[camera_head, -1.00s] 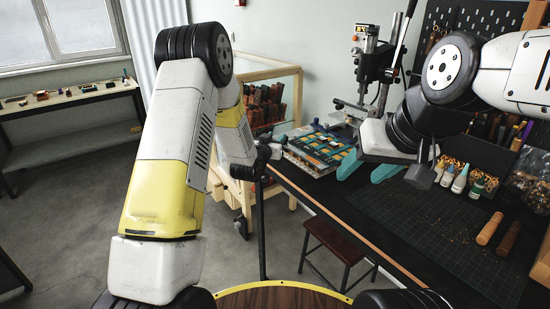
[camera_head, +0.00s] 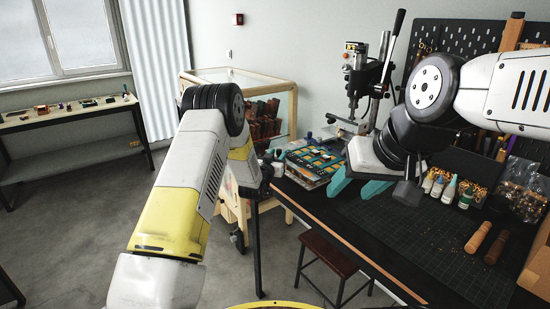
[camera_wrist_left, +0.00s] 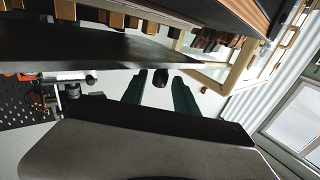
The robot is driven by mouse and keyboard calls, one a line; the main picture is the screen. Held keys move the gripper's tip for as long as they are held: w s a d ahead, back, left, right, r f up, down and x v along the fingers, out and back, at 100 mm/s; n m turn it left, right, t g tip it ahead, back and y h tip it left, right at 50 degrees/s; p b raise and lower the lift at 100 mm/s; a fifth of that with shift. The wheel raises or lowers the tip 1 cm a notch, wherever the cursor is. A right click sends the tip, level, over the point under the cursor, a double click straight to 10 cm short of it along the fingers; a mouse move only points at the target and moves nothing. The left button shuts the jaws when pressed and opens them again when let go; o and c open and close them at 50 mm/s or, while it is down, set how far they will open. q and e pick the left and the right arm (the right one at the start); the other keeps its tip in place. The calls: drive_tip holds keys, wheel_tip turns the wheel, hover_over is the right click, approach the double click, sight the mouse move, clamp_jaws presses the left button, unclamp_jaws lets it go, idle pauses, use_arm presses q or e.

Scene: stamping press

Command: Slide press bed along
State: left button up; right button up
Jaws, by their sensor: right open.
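The stamping press (camera_head: 368,75) stands at the back of the black workbench, a dark column with a long lever at its upper right. Its pale bed (camera_head: 347,124) is low at its foot, partly hidden by my right arm. My right gripper (camera_head: 358,185) has two teal fingers spread apart over the bench, with nothing between them. My left gripper's fingers are hidden behind my left arm in the head view. In the left wrist view my left gripper (camera_wrist_left: 158,92) shows two teal fingers apart. A small dark round thing appears between or beyond them; I cannot tell if it touches.
Bottles (camera_head: 449,189) and two wooden handles (camera_head: 478,237) stand or lie at the right. A wooden cabinet (camera_head: 290,90) is behind my left arm; a stool (camera_head: 328,255) is below the bench edge.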

use_arm(q)
drive_tip(key=shift+w, duration=0.15)
clamp_jaws()
drive_tip(key=shift+w+d, duration=0.65)
drive_tip(key=shift+d, duration=0.25)
drive_tip(key=shift+w+d, duration=0.6)
drive_tip(key=shift+d, duration=0.3)
drive_tip(key=shift+o, duration=1.3)
unclamp_jaws()
drive_tip(key=shift+d, duration=0.1)
